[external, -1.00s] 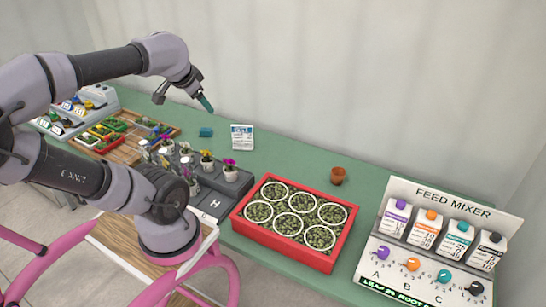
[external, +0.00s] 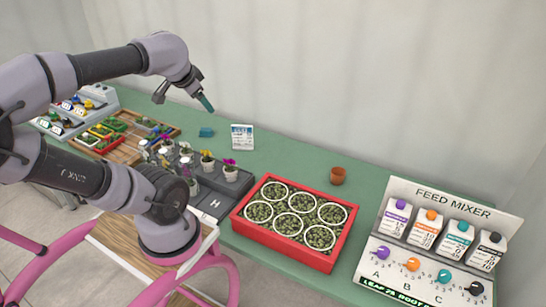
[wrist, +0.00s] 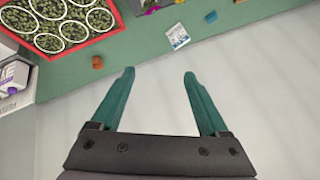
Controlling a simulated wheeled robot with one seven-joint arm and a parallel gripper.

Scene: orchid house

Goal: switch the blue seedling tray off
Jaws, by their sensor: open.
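Small seedling trays in several colours sit on a wooden board (external: 142,143) at the far left of the bench in the external view. A bluish patch shows near the board's far side, but it is too small to tell as the blue tray. Beside the board, a grey sloped panel (external: 104,95) carries small coloured switches or labels; their positions cannot be read. My gripper (external: 205,102) hangs above the back of the bench, to the right of the board and panel. In the wrist view my gripper (wrist: 158,75) has its teal fingers wide apart with nothing between them.
A red crate (external: 287,257) of round plantings fills the bench middle. Potted flowers stand on a dark grey rack (external: 212,203). A white card (external: 242,138), a teal block (external: 206,132) and a terracotta pot (external: 337,176) stand behind. The feed mixer (external: 452,203) is at right.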

